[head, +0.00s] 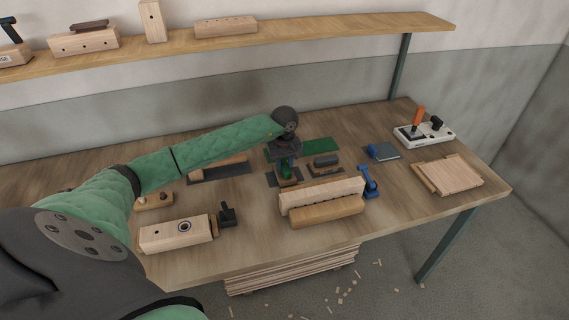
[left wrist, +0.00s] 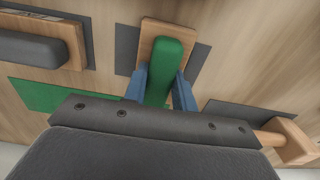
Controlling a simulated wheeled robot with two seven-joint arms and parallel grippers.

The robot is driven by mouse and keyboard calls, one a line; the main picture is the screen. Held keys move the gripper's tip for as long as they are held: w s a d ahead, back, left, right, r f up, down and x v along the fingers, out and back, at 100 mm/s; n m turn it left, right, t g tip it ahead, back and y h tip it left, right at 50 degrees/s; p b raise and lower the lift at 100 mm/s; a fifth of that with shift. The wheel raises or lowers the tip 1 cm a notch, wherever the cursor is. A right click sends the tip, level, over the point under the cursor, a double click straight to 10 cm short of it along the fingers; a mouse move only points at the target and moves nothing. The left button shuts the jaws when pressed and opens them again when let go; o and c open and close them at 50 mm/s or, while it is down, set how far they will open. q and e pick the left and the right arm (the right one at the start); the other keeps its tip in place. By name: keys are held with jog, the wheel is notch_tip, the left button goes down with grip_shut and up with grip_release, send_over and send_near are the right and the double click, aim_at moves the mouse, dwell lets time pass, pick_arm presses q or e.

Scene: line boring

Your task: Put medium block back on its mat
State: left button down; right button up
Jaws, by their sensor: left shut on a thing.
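The medium block appears to be the wooden block with a green grip (left wrist: 163,62); it also shows in the head view (head: 288,181). My left gripper (left wrist: 160,88) is shut on the green grip, its two blue fingers on either side. In the head view the left gripper (head: 286,166) points down at the table. The block is over a dark grey mat (left wrist: 125,52), which shows on both sides of it. I cannot tell whether the block touches the mat. My right gripper is not in view.
A similar block with a grey grip (head: 325,161) sits on the neighbouring dark mat. A green mat (head: 318,146) lies bare behind. A long wooden block (head: 320,193) and a blue tool (head: 369,182) stand close by in front. The table's middle right is partly clear.

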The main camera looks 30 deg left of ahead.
pick_arm(q)
jog(key=shift+f, duration=0.2)
jog(key=shift+f, duration=0.1)
dwell(0.4)
jog(key=c, duration=1.1)
grip_release()
